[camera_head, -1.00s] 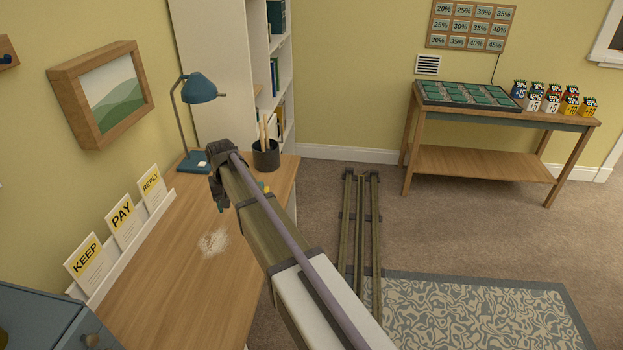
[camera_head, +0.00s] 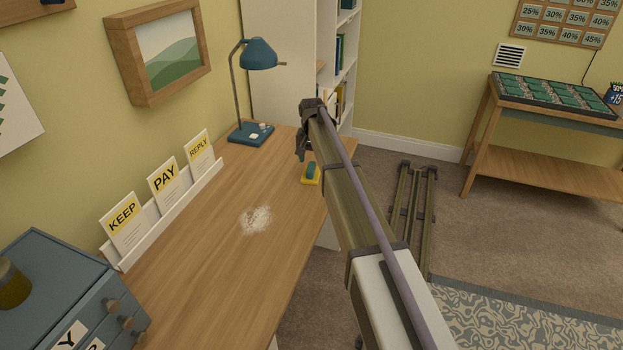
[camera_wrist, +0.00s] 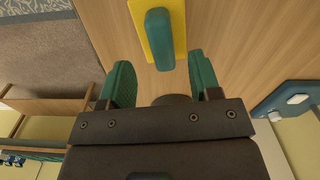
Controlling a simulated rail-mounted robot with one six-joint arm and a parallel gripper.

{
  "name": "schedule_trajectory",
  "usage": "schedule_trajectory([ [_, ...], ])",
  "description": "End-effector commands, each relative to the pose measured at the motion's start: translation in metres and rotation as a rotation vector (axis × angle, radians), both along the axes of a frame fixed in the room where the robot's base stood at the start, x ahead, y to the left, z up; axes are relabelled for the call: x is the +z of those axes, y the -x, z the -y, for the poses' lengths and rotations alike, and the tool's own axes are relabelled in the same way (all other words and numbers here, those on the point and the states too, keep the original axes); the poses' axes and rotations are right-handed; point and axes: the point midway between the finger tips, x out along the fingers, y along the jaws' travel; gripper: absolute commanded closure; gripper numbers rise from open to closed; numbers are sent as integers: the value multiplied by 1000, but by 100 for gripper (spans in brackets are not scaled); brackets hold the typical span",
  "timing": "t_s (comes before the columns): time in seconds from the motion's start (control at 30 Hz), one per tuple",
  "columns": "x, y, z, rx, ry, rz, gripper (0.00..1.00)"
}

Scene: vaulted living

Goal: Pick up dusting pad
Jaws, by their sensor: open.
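The dusting pad (camera_head: 311,174) lies on the wooden desk near its right edge, partly hidden by my arm in the head view. It has a yellow base and a teal grip on top. In the wrist view the dusting pad (camera_wrist: 159,38) is at the top centre, just beyond my fingertips. My gripper (camera_wrist: 160,85) is open and empty, with its two teal fingers apart and the pad's grip roughly in line with the gap between them. In the head view the fingers are mostly hidden behind the wrist and cannot be made out clearly.
A patch of pale dust (camera_head: 256,219) lies on the desk (camera_head: 200,270). A blue lamp (camera_head: 252,132) stands at the back, with a letter rack (camera_head: 170,210) along the wall. A blue drawer cabinet (camera_head: 70,300) is at the front left. The desk around the pad looks clear.

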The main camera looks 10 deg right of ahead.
Motion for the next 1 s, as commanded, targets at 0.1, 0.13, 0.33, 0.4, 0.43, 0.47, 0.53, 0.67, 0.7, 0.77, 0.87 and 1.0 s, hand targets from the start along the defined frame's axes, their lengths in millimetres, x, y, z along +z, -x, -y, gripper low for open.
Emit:
schedule_trajectory([
  [0.1, -33, 1, -3, 1, 0, 0, 43],
  [0.13, -39, 1, -3, 1, 0, 0, 43],
  [0.33, -46, 1, -3, 1, 0, 0, 43],
  [0.4, -45, 1, -3, 0, 0, 0, 43],
  [0.43, -45, 1, -3, 1, 0, 0, 43],
  [0.47, -45, 1, -3, 0, 0, 0, 44],
  [0.53, -45, 1, -3, 0, 0, 0, 50],
  [0.67, -45, 1, -3, 0, 0, 0, 63],
  [0.7, -45, 1, -3, 0, 0, 0, 66],
  [0.77, -45, 1, -3, 0, 0, 0, 72],
  [0.87, -45, 1, -3, 0, 0, 0, 82],
  [1.0, -45, 1, -3, 0, 0, 0, 95],
])
